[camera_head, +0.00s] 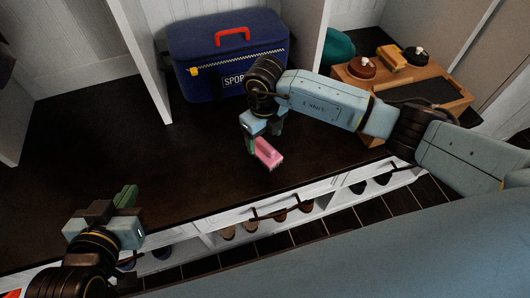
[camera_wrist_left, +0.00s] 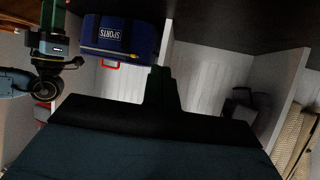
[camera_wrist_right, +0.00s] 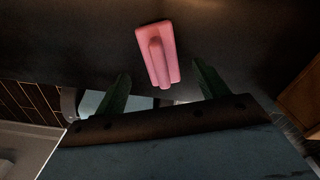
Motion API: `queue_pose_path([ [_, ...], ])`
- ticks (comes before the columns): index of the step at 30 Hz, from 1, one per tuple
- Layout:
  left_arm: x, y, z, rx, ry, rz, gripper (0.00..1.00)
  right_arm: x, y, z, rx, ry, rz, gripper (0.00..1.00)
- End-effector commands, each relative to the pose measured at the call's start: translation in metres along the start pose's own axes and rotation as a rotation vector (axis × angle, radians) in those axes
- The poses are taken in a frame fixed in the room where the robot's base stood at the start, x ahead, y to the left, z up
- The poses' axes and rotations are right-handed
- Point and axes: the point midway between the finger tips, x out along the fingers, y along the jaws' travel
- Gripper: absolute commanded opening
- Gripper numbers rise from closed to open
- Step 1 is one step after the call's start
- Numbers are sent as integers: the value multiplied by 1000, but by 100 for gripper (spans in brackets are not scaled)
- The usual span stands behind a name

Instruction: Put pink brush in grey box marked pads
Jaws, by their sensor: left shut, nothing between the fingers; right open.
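The pink brush (camera_head: 268,154) lies on the dark bench top near its front edge. In the right wrist view the brush (camera_wrist_right: 157,58) shows just beyond the gap between my right fingers. My right gripper (camera_head: 263,138) is open, pointing down right over the brush, with no finger seen closed on it. Its fingers also show in the right wrist view (camera_wrist_right: 162,84). My left gripper (camera_head: 127,196) is shut and empty over the bench's front left; its fingers show in the left wrist view (camera_wrist_left: 161,85). I see no grey box marked pads in any view.
A blue sports bag (camera_head: 228,60) with a red handle stands behind my right gripper. A wooden tray (camera_head: 440,75) with brown containers and a yellow item sits at the back right. White dividers (camera_head: 142,60) rise from the bench. Shoes sit in the shelf below. The bench's left middle is clear.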

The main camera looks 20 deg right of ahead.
Motion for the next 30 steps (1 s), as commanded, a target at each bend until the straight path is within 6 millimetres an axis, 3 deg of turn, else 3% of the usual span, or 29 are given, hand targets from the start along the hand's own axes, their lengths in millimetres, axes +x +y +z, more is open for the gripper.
queue_pose_path([
  [5,1,2,-10,0,60,6,0,5,0,0,0,0,0,73],
  [14,-2,12,-56,-3,343,30,0,26,0,-1,0,1,2,73],
  [21,-16,19,-91,-10,574,50,0,43,0,-1,0,1,1,73],
  [30,-30,22,-112,-16,719,61,0,53,0,-1,0,0,1,73],
])
